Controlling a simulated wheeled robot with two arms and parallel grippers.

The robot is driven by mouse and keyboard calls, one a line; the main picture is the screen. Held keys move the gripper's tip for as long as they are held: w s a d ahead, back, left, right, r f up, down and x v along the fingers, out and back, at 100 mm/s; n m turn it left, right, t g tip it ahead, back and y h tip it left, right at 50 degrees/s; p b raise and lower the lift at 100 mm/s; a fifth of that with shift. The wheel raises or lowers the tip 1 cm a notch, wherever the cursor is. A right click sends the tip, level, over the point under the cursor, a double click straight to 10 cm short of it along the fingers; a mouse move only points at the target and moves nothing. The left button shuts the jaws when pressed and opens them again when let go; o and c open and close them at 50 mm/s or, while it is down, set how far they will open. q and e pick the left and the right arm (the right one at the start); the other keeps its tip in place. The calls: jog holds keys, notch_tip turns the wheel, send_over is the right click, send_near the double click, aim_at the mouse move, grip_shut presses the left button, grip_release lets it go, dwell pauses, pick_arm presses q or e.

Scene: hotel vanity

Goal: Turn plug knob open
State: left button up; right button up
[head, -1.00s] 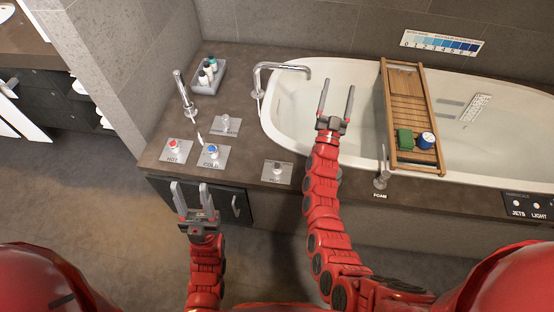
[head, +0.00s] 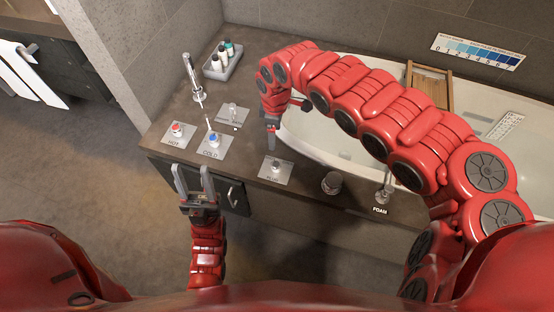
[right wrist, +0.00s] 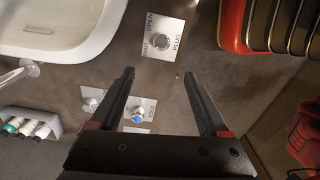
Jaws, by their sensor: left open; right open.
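The plug knob (head: 276,166) is a small metal knob on a square plate labelled PLUG, on the dark tub deck. In the right wrist view the knob (right wrist: 163,42) shows with OPEN and SHUT marked beside it; I cannot tell which mark it points to. My right gripper (head: 272,146) points down just behind the knob in the head view. In the right wrist view its open fingers (right wrist: 158,75) are empty, with the knob beyond the tips, apart from them. My left gripper (head: 191,168) is open and empty, in front of the deck's front edge.
The red hot knob (head: 177,130) and blue cold knob (head: 213,139) sit left of the plug plate, with another plate (head: 233,114) behind. A tap (head: 192,75) and bottle tray (head: 222,65) stand farther back. My right arm covers much of the bathtub (head: 310,135).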

aim_at(276, 164)
jog(key=f+b, duration=0.1)
jog(key=f, duration=0.7)
jog(key=f+b, duration=0.2)
jog(key=f, duration=0.6)
jog(key=shift+s+f, duration=0.2)
jog(key=shift+f, duration=0.1)
jog(key=shift+d+f, duration=0.15)
jog(key=shift+f, duration=0.2)
grip_shut()
